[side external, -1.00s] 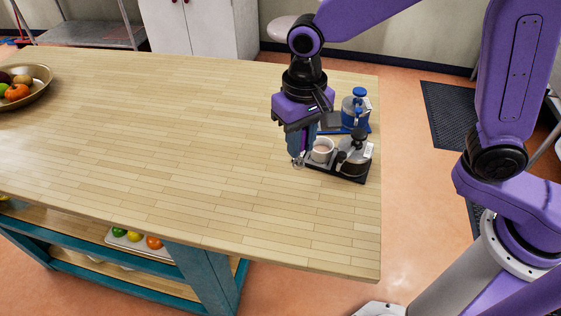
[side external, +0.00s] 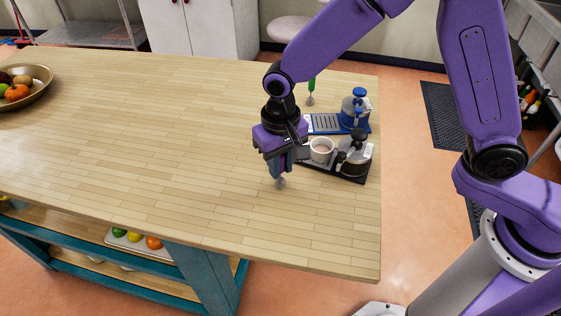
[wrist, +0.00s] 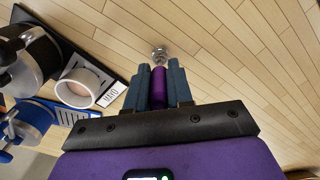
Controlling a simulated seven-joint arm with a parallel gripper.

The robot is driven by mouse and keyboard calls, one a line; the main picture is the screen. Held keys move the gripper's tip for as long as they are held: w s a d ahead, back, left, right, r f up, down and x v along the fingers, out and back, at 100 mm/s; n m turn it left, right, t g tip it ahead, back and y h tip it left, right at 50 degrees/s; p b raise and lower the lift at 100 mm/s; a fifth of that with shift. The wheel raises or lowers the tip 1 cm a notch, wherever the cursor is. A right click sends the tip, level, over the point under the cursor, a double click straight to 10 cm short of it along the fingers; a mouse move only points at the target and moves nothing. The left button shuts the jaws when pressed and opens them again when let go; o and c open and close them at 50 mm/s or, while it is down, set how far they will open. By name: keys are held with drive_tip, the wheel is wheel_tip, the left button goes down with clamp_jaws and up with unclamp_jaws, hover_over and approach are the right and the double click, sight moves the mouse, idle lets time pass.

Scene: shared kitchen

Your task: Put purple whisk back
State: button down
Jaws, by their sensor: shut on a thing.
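My gripper (side external: 279,166) is shut on the purple whisk, above the table to the left of the black tray (side external: 352,177). In the wrist view, the purple handle of the whisk (wrist: 158,88) is between the fingertips, and its small silver wire head points away from the gripper. In the side view, the wire head (side external: 280,183) hangs below the fingers. I cannot tell if it touches the table. The black tray carries a white cup (side external: 321,149) of brown liquid and a dark-lidded pot (side external: 354,158).
A blue tray (side external: 366,129) with a blue-topped pot (side external: 355,108) lies behind the black tray. A green-handled whisk (side external: 311,90) stands behind it. A bowl of produce (side external: 25,91) is at the far left. The wooden table (side external: 150,140) is clear in the middle and front.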

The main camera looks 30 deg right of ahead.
drive_tip(key=shift+f, duration=0.1)
drive_tip(key=c, duration=1)
unclamp_jaws()
wheel_tip(320, 180, up, 12)
drive_tip(key=shift+r, duration=0.15)
drive_tip(key=s+d+f+n, duration=0.2)
drive_tip(key=s+d+n, duration=1)
drive_tip(key=s+d, duration=1)
drive_tip(key=shift+s+d+f+n, duration=0.15)
drive_tip(key=shift+s+n, duration=0.15)
drive_tip(key=shift+s, duration=0.25)
